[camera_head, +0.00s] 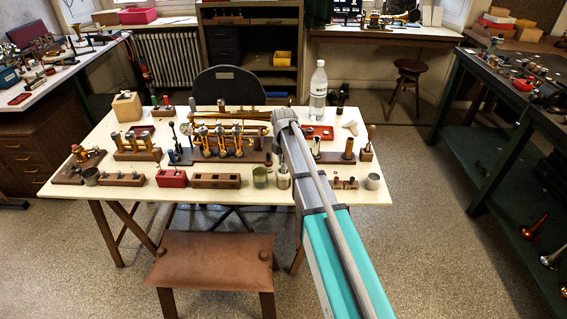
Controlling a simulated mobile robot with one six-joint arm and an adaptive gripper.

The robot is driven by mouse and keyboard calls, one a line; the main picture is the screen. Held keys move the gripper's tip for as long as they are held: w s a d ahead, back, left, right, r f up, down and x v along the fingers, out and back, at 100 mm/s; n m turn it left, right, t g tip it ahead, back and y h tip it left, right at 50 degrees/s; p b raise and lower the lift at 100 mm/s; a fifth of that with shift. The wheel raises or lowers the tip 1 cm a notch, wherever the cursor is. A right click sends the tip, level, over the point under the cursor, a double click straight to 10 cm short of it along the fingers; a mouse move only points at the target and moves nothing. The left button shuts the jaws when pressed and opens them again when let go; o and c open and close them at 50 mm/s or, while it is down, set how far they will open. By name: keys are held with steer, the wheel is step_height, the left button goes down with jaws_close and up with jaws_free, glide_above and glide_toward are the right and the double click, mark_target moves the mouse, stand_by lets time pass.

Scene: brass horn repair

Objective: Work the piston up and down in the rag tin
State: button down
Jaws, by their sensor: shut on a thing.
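My arm reaches from the lower right over the table, and its grey end joint is above the middle of the table. My gripper's fingers cannot be made out; the arm and its joint cover that spot. A small metal tin (283,181) stands at the table's front middle, just left of my arm, with a pale metallic shape at its top. I cannot tell whether that shape is the piston. A darker olive tin (260,178) stands to its left. A brass valve assembly (228,138) stands on a wooden stand behind them. Which tin holds the rag is unclear.
The cream table (215,197) is crowded with wooden blocks (215,181), a red box (172,178), a grey cup (373,181) and a clear bottle (318,92). A brown leather stool (215,258) stands in front. A dark green bench (480,130) is at right. Floor between them is clear.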

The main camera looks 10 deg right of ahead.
steer(key=shift+r, duration=0.4)
steer(key=shift+f, duration=0.15)
steer(key=shift+f+b, duration=1.6)
steer(key=shift+f, duration=0.1)
steer(key=shift+r, duration=0.15)
steer(key=shift+r+p, duration=1.75)
steer(key=shift+p, duration=0.1)
steer(key=shift+f, duration=0.15)
steer(key=shift+f+b, duration=1.65)
steer(key=shift+b, duration=0.1)
steer(key=shift+r, duration=0.2)
